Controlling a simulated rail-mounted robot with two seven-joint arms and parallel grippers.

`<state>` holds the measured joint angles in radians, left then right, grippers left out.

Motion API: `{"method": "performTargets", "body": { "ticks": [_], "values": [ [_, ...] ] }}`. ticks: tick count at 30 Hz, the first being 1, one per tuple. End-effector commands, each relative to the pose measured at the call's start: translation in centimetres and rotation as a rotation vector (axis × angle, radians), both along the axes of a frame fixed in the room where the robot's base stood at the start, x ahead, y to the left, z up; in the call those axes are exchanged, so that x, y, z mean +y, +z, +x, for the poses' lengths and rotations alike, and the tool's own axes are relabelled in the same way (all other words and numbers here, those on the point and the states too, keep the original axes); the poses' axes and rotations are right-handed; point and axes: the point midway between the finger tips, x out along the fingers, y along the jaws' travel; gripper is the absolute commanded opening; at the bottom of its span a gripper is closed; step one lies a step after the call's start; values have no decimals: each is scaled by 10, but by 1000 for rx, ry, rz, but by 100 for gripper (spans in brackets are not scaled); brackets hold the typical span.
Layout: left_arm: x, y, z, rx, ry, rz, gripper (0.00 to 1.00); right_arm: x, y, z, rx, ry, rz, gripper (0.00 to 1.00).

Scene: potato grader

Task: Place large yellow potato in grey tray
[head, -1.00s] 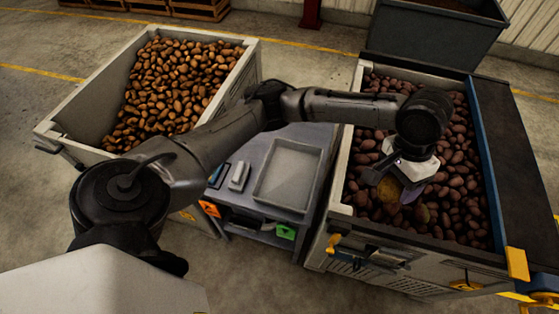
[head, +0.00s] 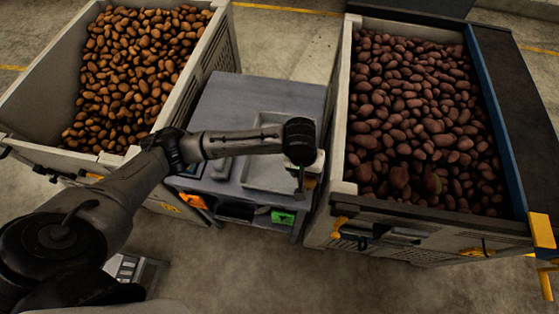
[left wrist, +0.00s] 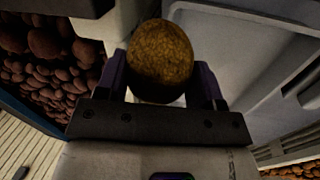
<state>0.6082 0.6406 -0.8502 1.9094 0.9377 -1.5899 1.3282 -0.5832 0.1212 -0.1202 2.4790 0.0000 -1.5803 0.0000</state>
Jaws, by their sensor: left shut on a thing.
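The large yellow potato (left wrist: 163,60) is clamped between the two fingers of my left gripper (left wrist: 163,85) in the left wrist view. In the head view my left gripper (head: 306,185) hangs at the right edge of the grey tray (head: 262,174), on the side of the red potato bin. The wrist and gripper hide most of the potato there. The tray is empty where it shows; the left wrist view also shows it (left wrist: 235,60), right of and behind the potato. My right gripper is not in view.
The tray lies on a grey workbench (head: 225,100). A bin of brown potatoes (head: 140,75) stands left, and a bin of dark red potatoes (head: 420,110) stands right with a raised wall beside the bench. A small grey device (head: 222,168) lies left of the tray.

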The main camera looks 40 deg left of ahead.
Motion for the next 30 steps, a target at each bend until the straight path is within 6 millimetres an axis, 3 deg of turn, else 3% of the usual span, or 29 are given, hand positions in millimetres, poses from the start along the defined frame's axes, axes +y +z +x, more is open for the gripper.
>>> {"method": "performTargets", "body": {
  "ticks": [5,18,23,30],
  "values": [
    [18,-25,-3,0,22,4,34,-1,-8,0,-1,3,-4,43],
    [99,-74,-4,0,21,3,34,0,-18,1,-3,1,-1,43],
    [112,-81,-4,0,20,1,34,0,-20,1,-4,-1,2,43],
    [116,-89,-4,0,18,1,34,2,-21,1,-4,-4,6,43]
  ]
}}
